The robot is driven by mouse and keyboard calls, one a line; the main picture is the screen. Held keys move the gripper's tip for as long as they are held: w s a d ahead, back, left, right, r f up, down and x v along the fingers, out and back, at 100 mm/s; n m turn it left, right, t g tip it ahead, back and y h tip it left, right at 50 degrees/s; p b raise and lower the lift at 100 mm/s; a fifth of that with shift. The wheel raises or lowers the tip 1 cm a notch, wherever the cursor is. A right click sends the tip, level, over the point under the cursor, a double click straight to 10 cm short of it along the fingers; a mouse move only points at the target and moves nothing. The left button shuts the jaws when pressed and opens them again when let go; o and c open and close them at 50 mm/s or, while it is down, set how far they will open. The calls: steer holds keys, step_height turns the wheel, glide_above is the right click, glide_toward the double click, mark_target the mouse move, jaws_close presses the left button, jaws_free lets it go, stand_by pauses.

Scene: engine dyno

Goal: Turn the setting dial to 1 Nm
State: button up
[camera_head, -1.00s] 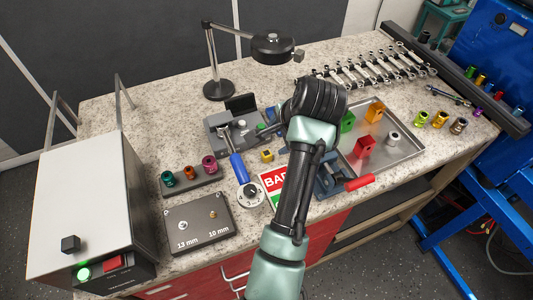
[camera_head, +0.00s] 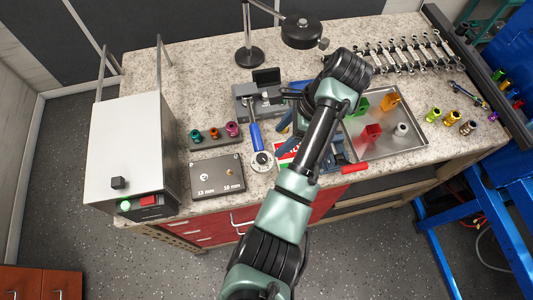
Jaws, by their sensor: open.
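The setting dial (camera_head: 262,161) is a small round dial with a white face and a dark knob, lying near the front edge of the bench. Its markings are too small to read. A torque tool with a blue handle (camera_head: 255,136) lies just behind it, its far end at a grey device with a dark screen (camera_head: 266,78). My gripper (camera_head: 289,94) is beyond and to the right of the dial, apart from it, near the grey device. It is open, largely hidden by my wrist, and I see nothing held in it.
A dark plate marked 13 mm and 10 mm (camera_head: 208,187) and a socket rack (camera_head: 214,142) lie left of the dial. A grey box (camera_head: 128,140) stands further left. A metal tray (camera_head: 415,142) with coloured blocks is at right. A black lamp (camera_head: 249,58) stands behind.

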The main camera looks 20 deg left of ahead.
mark_target(263, 158)
steer(key=x, duration=1)
steer(key=shift+f, duration=0.15)
jaws_close()
